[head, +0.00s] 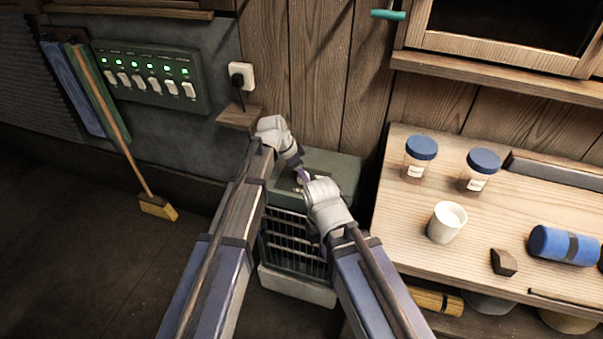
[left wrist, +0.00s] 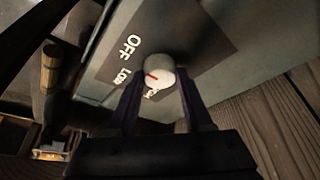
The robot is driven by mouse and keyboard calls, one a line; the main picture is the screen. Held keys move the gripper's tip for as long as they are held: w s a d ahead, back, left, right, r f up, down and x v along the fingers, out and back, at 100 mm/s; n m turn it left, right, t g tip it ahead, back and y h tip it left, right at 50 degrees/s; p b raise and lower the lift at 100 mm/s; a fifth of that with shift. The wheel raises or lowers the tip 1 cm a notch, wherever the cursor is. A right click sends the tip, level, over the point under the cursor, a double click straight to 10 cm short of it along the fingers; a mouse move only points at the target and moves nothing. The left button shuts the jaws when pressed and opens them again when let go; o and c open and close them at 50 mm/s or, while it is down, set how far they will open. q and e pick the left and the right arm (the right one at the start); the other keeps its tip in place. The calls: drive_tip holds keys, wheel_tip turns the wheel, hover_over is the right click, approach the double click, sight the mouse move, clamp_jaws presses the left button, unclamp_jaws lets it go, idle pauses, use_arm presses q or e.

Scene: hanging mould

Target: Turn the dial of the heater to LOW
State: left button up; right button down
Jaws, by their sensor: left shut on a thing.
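The heater (head: 345,167) stands on the floor by the wall, with a green top and a front grille. In the left wrist view its round pale dial (left wrist: 160,69) sits on a dark panel with OFF, LOW and a third, partly hidden label. The dial's red mark points roughly toward LOW. My left gripper (left wrist: 157,80) is shut on the dial, a finger on each side; in the head view it reaches over the heater top (head: 302,176). My right gripper (head: 325,203) is above the heater's front, close to the left one; its fingers are hidden.
A wooden bench (head: 400,240) stands right of the heater with blue-lidded jars (head: 420,158), a white cup (head: 447,222) and a blue roll (head: 563,245). A switch panel (head: 150,80) and small shelf (head: 240,117) are on the wall. A broom (head: 157,207) leans at left; floor there is free.

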use_arm(q)
drive_tip(key=shift+s+n, duration=0.1)
drive_tip(key=shift+n, duration=0.3)
clamp_jaws()
drive_tip(key=shift+n+t, duration=0.3)
drive_tip(key=shift+n, duration=0.3)
drive_tip(key=n, duration=0.1)
drive_tip(key=n+t+y, duration=0.1)
drive_tip(key=n, duration=0.1)
drive_tip(key=shift+s+d+n, duration=0.1)
drive_tip(key=shift+d+n, duration=0.05)
drive_tip(key=shift+n, duration=0.15)
drive_tip(key=n+y, duration=0.1)
drive_tip(key=n, duration=0.2)
drive_tip(key=n+y, duration=0.1)
drive_tip(key=n, duration=0.1)
drive_tip(key=shift+d+n+t+y, duration=0.1)
drive_tip(key=shift+n+t+y, duration=0.2)
drive_tip(key=shift+n+t, duration=0.1)
drive_tip(key=shift+n, duration=0.3)
drive_tip(key=o, duration=1.2)
unclamp_jaws()
